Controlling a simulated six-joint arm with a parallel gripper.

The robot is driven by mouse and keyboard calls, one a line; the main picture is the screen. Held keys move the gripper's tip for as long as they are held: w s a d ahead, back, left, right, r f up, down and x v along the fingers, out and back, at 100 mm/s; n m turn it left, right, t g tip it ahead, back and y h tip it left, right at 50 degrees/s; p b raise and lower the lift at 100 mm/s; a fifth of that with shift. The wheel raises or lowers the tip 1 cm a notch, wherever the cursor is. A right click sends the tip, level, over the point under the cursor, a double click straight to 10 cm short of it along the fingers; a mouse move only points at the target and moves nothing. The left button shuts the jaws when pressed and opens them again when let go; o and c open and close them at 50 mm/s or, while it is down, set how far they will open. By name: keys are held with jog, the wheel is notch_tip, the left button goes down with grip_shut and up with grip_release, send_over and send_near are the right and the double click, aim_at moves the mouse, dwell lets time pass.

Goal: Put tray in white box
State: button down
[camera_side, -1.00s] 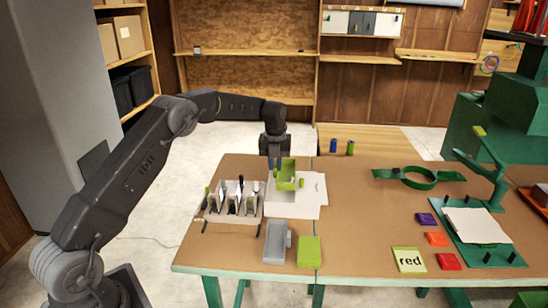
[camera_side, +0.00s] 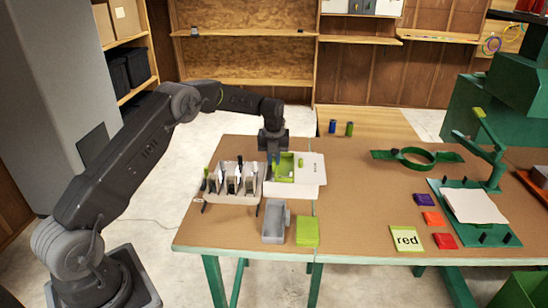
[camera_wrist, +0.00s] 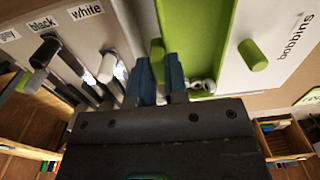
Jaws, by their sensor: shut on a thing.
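In the wrist view the tray (camera_wrist: 224,30) has a raised edge and holds a small pale, shiny item. My gripper (camera_side: 272,160) points down at the tray's left side. In the wrist view its blue fingertips (camera_wrist: 160,72) are shut around a green grip of the tray. I cannot tell whether the tray rests on the white surface or hangs just above it. A green peg (camera_wrist: 253,55) stands on the white surface to the right.
A rack (camera_side: 232,184) with labelled slots and several tools stands close left of my gripper. A grey bin (camera_side: 276,222) and a green block (camera_side: 307,231) are in front. Right lie a "red" card (camera_side: 406,239), small coloured blocks and a green stand (camera_side: 473,210). The table's middle is clear.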

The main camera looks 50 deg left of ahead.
aim_at(273, 166)
jog(key=shift+f, duration=0.15)
jog(key=shift+f, duration=1.5)
jog(key=c, duration=1.1)
grip_release()
jog(key=shift+o, duration=0.2)
jog(key=shift+a, duration=0.1)
jog(key=shift+r, duration=3.55)
